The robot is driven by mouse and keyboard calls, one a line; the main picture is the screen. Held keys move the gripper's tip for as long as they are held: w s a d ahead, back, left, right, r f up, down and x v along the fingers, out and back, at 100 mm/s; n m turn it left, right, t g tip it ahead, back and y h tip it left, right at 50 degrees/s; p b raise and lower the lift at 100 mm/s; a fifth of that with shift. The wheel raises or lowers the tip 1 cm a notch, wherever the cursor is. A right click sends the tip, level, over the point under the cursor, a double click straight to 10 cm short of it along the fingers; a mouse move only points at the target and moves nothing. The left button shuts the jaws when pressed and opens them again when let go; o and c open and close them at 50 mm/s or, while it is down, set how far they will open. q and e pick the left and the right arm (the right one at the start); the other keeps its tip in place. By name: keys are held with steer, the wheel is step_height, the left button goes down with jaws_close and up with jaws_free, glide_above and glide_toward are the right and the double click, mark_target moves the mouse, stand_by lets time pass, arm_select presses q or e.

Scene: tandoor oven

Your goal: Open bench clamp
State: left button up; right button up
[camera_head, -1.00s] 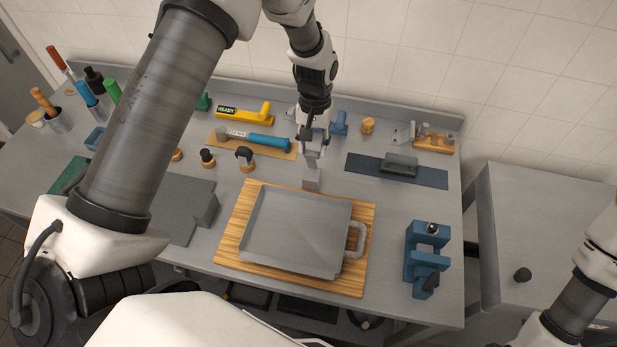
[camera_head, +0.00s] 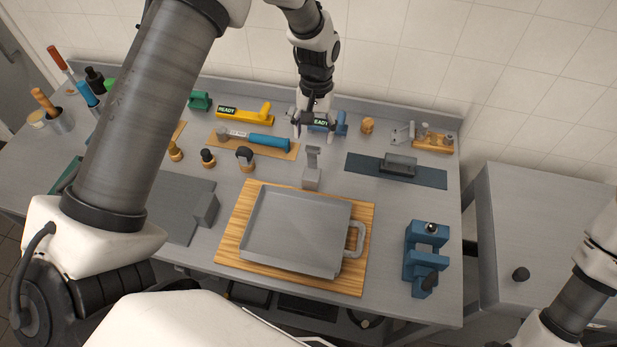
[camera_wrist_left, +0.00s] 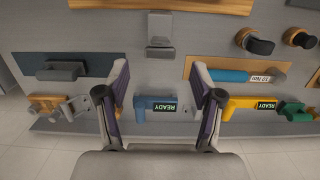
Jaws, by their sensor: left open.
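A small grey device (camera_head: 312,172), a block with an upright lever-like plate, stands on the bench behind the tray. It also shows at the top centre of the left wrist view (camera_wrist_left: 160,38). A blue clamp-like device (camera_head: 424,262) with a dark handle stands at the front right of the bench; I cannot tell which is the bench clamp. My left gripper (camera_head: 314,134) is open and empty, behind and apart from the grey device. In the left wrist view, a blue tool with a READY label (camera_wrist_left: 156,108) shows between its fingers. My right gripper is out of view.
A grey tray (camera_head: 297,230) on a wooden board fills the front middle. A yellow READY tool (camera_head: 245,114), a blue-handled hammer-like tool (camera_head: 268,142) and a grey block on a dark mat (camera_head: 430,177) lie around. A grey cabinet (camera_head: 540,215) stands right.

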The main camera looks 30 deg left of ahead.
arm_select(q)
steer(key=shift+r, duration=0.15)
step_height(320, 180, up, 4)
steer(key=shift+w+f, duration=0.1)
steer(key=shift+w, duration=0.05)
stand_by(0.3)
steer(key=shift+w+a, duration=0.1)
